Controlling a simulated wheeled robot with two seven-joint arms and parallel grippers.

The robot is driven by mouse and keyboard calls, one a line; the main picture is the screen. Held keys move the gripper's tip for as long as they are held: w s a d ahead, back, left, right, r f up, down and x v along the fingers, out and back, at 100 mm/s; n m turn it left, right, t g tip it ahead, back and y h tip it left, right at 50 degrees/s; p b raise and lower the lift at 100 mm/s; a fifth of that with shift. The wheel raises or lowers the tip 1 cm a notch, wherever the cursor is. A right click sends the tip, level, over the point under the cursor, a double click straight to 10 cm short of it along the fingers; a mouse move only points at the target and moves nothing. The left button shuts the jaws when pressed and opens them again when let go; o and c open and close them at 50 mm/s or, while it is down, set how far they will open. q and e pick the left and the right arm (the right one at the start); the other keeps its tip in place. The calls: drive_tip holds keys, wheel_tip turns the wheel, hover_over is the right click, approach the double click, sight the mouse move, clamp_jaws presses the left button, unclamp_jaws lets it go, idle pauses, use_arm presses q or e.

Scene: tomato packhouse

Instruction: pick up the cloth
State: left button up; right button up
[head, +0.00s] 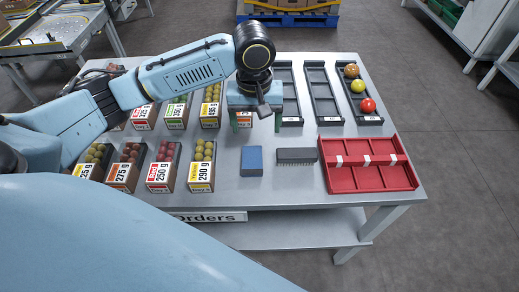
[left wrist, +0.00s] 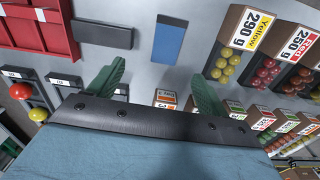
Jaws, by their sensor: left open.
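The cloth (head: 251,161) looks like a flat blue folded rectangle lying on the grey table near its front edge. It also shows in the left wrist view (left wrist: 170,42), at the top middle. My left gripper (head: 255,119) is above the table, behind the cloth as the head view shows it. In the left wrist view its two green fingers (left wrist: 160,82) are spread wide with nothing between them. The cloth lies beyond the fingertips and is not touched. My right gripper is not in view.
A dark grey block (head: 297,156) lies just right of the cloth. A red divided tray (head: 340,184) is farther right. Boxes of tomatoes with weight labels (head: 201,168) stand to the left. Black trays (head: 323,95) lie behind, one holding loose tomatoes. Bare table surrounds the cloth.

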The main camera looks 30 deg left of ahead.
use_arm(q)
drive_tip(key=b, duration=0.1)
approach(252, 155)
drive_tip(key=shift+w+d+n, duration=0.2)
drive_tip(key=shift+d+n, duration=0.1)
drive_tip(key=shift+d, duration=0.15)
wheel_tip(252, 155, down, 3)
drive_tip(key=shift+r+b, duration=0.1)
drive_tip(key=shift+b, duration=0.35)
drive_tip(key=shift+f, duration=0.5)
drive_tip(key=f, duration=0.1)
drive_tip(key=f+b, duration=0.1)
drive_tip(key=f, duration=0.2)
drive_tip(key=shift+s+a+f+b, duration=0.15)
drive_tip(key=shift+a+f+b, duration=0.1)
drive_tip(key=shift+a+b, duration=0.15)
drive_tip(key=shift+f, duration=0.25)
drive_tip(key=c, duration=1.1)
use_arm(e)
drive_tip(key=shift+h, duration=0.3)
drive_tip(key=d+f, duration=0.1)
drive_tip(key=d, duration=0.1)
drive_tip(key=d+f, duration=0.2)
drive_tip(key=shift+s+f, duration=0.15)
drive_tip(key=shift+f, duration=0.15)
use_arm(q)
drive_tip(key=shift+o, duration=0.2)
